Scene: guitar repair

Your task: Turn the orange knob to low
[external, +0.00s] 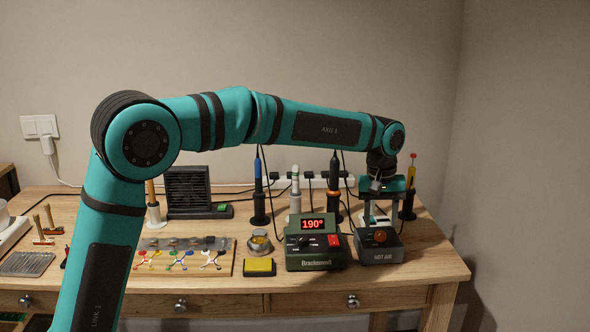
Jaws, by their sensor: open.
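The orange knob (380,237) is on the sloped top of a small grey box labelled HOT AIR (384,256), at the right end of the workbench. Its pointer and setting marks are too small to read. My gripper (381,222) points down over this box with its two fingers open. The fingers appear on either side of the knob, at or just above its height. I cannot tell whether they touch it.
A green Brackenwell station (316,262) with a 190° display stands just left of the box. A yellow sponge (259,267) lies further left. The bench's right end (437,262) is clear.

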